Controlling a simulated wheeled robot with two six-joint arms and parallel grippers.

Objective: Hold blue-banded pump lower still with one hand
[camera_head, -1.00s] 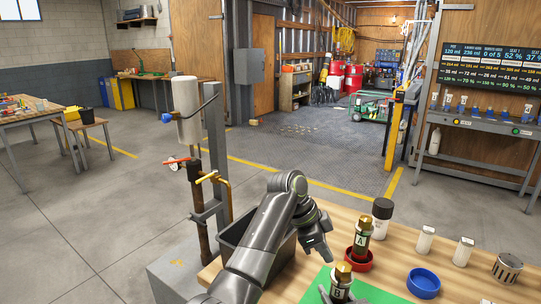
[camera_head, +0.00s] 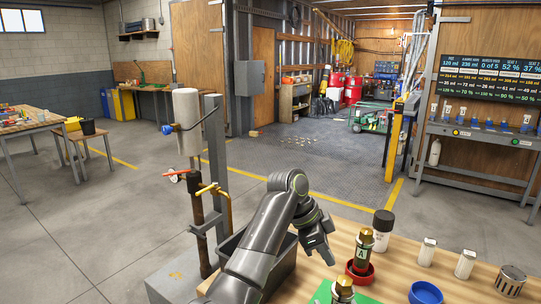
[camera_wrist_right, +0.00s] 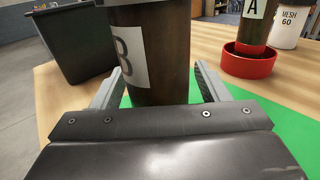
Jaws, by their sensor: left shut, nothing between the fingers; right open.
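A dark cylinder with a brass top and label B (camera_head: 343,290) stands at the bottom edge of the head view. In the right wrist view the same cylinder B (camera_wrist_right: 155,50) stands upright between the fingers of my open right gripper (camera_wrist_right: 158,70); I cannot tell if either finger touches it. No blue band shows on it. A similar cylinder labelled A (camera_head: 363,250) stands in a red dish (camera_head: 360,272). My left gripper (camera_head: 327,258) is shut and empty above the table, left of A. My right gripper is out of the head view.
A dark open bin (camera_wrist_right: 75,45) stands left of cylinder B. A black-capped white bottle (camera_head: 381,238), a blue dish (camera_head: 425,291), two small white containers and a perforated metal cup (camera_head: 510,281) are on the right. A green mat (camera_wrist_right: 235,98) lies under B.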

